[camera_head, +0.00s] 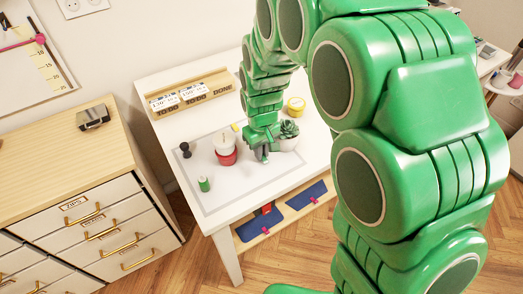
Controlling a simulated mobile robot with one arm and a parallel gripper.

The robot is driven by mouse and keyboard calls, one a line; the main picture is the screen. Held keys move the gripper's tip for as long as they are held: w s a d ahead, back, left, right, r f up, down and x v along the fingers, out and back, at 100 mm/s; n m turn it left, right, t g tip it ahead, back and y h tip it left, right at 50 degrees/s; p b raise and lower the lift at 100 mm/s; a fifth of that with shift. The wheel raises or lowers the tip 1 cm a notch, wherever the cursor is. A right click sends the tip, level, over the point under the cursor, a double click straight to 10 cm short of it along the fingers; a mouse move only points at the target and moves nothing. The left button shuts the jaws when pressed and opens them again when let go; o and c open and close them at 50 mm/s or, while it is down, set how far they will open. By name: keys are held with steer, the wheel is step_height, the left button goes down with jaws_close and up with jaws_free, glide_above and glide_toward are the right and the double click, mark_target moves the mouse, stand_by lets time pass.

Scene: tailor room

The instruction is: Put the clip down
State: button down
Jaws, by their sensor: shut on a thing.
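My gripper (262,156) is at the end of my green arm, low over the white table (220,234). It is between a red-and-white cup-like container (226,150) on its left and a small potted plant (288,136) on its right. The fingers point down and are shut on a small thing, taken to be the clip. The clip itself is too small and too hidden by the fingers to make out. I cannot tell whether it touches the table top.
A green spool (204,184) and a small black object (186,150) stand on the table's left side. A wooden rack with cards (190,94) is at the back, and a yellow roll (296,105) is behind the plant. A wooden drawer cabinet (60,150) stands left.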

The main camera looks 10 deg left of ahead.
steer(key=shift+f, duration=0.2)
steer(key=c, duration=1.6)
jaws_free()
steer(key=shift+f, duration=0.1)
steer(key=o, duration=0.5)
steer(key=shift+c, duration=0.2)
step_height(320, 180, up, 12)
steer(key=shift+r, duration=0.2)
